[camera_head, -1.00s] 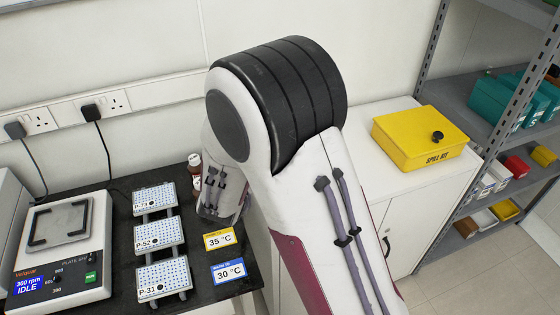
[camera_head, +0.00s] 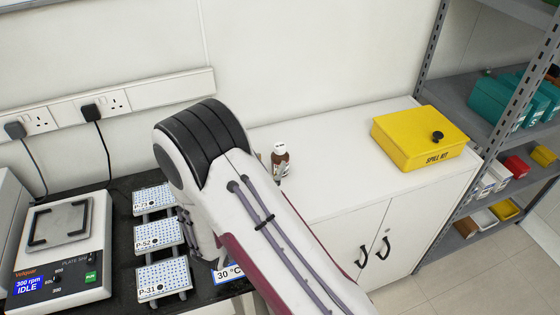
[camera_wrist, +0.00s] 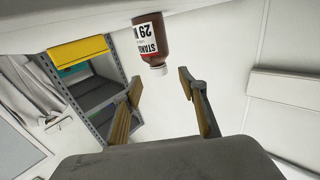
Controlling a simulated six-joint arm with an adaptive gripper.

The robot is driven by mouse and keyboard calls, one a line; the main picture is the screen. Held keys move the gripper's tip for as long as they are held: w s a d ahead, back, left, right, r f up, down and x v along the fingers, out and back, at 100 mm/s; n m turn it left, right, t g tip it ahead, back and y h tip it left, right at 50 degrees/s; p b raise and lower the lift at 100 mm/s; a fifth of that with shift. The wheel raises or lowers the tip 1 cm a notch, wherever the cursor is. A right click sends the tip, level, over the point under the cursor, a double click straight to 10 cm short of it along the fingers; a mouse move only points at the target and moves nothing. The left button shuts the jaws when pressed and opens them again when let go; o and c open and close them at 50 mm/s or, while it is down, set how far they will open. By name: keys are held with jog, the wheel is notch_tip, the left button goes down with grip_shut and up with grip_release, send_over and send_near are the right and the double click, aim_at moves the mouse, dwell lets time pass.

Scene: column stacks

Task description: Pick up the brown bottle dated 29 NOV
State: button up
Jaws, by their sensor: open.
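A brown bottle (camera_head: 281,161) with a white cap and white label stands upright on the white cabinet top, just right of my arm in the head view. In the wrist view the bottle (camera_wrist: 154,40) appears upside down, and its label reads "STAND…" and "29 N…", the rest cut off. My gripper (camera_wrist: 160,84) is open and empty. In the wrist view the bottle's cap lies just beyond the gap between the fingertips, with its body farther off. In the head view my arm hides most or all of my gripper.
A yellow spill kit box (camera_head: 420,138) sits on the white cabinet (camera_head: 335,160) to the right, beside grey shelving (camera_head: 455,105). On the dark bench (camera_head: 110,270) at left are well plates (camera_head: 155,236) and a plate shaker (camera_head: 62,250). The cabinet top between bottle and box is clear.

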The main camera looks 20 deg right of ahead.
aim_at(278, 150)
jog(key=shift+x, duration=1.3)
jog(key=shift+w+d+r, duration=0.25)
jog(key=shift+w+d, duration=0.25)
jog(key=shift+d, duration=0.1)
jog(key=shift+w+d+r, duration=0.3)
jog(key=shift+w+d, duration=0.2)
jog(key=shift+d, duration=0.15)
jog(key=shift+x, duration=1)
grip_shut()
